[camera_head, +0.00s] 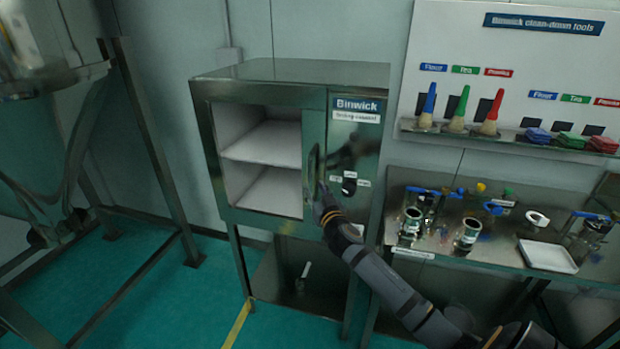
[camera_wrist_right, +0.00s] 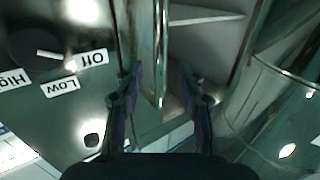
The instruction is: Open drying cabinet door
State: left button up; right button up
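The drying cabinet (camera_head: 291,72) stands in the middle of the head view, with a name label and a dial on its right panel. Its door (camera_head: 262,219) appears shut, with two white shelves showing through its large window. The upright door handle (camera_head: 312,172) is at the door's right edge. My right gripper (camera_head: 323,199) is at the handle's lower part. In the right wrist view the gripper (camera_wrist_right: 160,97) is open, with the metal handle bar (camera_wrist_right: 161,45) between its spread fingers. Contact with the bar cannot be told. My left gripper is out of view.
A steel bench (camera_head: 478,248) with jars, clamps and a white tray (camera_head: 548,255) stands right of the cabinet, below a tool board (camera_head: 450,40) with brushes. A metal frame (camera_head: 150,140) stands at the left. The floor (camera_head: 200,300) before the cabinet's left side is clear.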

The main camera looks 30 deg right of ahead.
aim_at(310, 183)
jog(key=p+x, duration=0.1)
jog(key=x, duration=0.4)
jog(key=shift+c, duration=0.4)
grip_shut()
jog(key=shift+w+a+f, duration=0.1)
jog(key=shift+w, duration=0.05)
